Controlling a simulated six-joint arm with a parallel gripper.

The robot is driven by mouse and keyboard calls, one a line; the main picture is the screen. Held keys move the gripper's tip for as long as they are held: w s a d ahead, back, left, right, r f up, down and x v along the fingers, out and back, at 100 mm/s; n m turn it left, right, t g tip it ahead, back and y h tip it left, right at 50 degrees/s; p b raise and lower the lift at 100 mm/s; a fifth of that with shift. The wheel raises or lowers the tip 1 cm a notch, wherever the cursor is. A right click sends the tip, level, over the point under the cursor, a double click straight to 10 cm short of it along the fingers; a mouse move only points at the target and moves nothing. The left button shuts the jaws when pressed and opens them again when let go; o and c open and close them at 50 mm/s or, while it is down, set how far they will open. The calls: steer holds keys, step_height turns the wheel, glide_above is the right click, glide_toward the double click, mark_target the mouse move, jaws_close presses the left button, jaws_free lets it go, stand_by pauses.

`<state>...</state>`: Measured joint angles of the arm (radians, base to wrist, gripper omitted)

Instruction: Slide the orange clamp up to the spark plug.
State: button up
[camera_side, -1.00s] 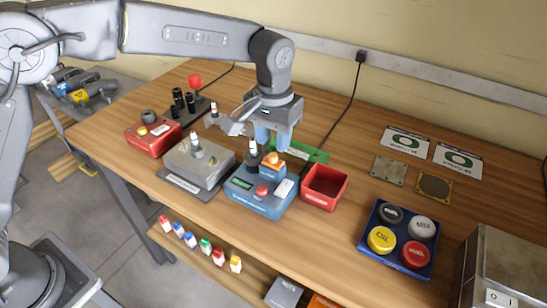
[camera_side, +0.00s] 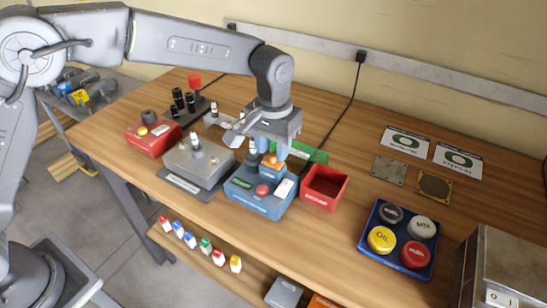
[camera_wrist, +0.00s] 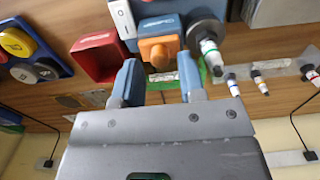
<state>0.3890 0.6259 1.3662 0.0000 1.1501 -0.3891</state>
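The orange clamp (camera_side: 272,161) sits on a blue block on top of the blue tester box (camera_side: 248,199). In the wrist view the orange clamp (camera_wrist: 160,53) lies between and just beyond my fingertips. The spark plug (camera_side: 253,148), white with a green band, stands upright in a dark round holder beside the clamp. It also shows in the wrist view (camera_wrist: 209,48), right of the clamp and apart from it. My gripper (camera_side: 273,153) is open above the clamp, pointing down. In the wrist view my gripper (camera_wrist: 158,60) has its two blue fingers apart, with nothing held.
A red bin (camera_side: 324,187) stands right of the tester box. A grey box (camera_side: 198,164) with another plug stands left. A green board (camera_side: 310,155) lies behind. A blue tray of round buttons (camera_side: 399,238) is at right. Bare table lies between the bin and that tray.

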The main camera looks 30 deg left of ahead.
steer(key=shift+f, duration=0.95)
steer(key=shift+r, duration=0.1)
steer(key=c, duration=0.6)
